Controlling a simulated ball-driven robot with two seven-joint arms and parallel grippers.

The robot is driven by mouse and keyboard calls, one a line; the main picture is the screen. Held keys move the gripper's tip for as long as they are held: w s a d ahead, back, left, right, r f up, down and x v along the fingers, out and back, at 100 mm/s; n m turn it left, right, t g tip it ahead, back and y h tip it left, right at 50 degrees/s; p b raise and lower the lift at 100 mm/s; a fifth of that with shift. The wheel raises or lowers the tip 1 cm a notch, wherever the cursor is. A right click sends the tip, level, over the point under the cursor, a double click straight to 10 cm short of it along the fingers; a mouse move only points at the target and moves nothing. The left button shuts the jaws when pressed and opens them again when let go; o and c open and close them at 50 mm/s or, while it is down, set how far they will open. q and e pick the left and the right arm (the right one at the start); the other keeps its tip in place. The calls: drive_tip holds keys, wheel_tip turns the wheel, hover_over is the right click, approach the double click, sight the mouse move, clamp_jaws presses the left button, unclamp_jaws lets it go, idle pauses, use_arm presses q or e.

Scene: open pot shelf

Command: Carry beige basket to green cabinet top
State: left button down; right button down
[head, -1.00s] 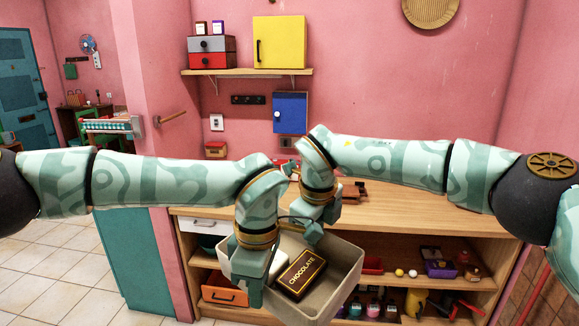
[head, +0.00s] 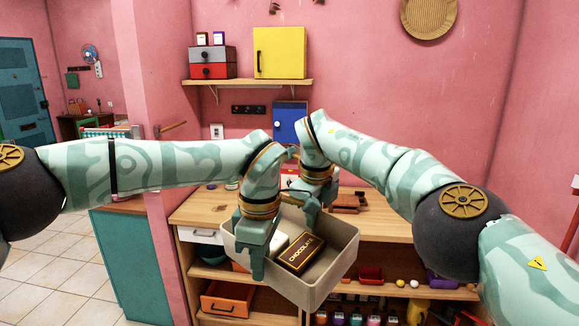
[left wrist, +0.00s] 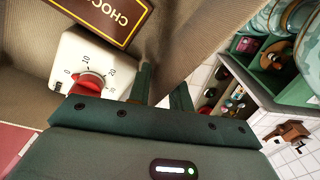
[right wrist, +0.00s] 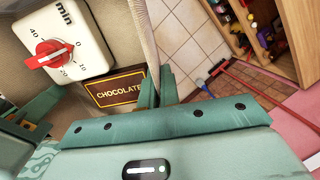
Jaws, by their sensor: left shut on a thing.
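The beige basket (head: 335,275) hangs in front of the wooden workbench, held between my arms. It holds a dark chocolate box (head: 300,252) and a white kitchen timer with a red knob, clearest in the right wrist view (right wrist: 88,32). My left gripper (head: 257,272) is shut on the basket's left wall. My right gripper (head: 312,218) is at the far wall; its fingers straddle the rim in the right wrist view (right wrist: 154,88) and look closed on it. The green cabinet (head: 150,268) stands at the left, its wooden top (head: 122,206) partly hidden behind my left arm.
The workbench (head: 205,208) has an orange drawer (head: 225,300) and shelves with several small items. A wall shelf (head: 245,83) carries a yellow cabinet (head: 279,52) and a drawer box. A pink wall corner separates the bench from the green cabinet. Tiled floor (head: 65,270) lies open at the left.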

use_arm(q)
drive_tip(key=shift+a, duration=0.1)
use_arm(e)
drive_tip(key=shift+w+d+r, duration=0.15)
drive_tip(key=shift+d+r, duration=0.1)
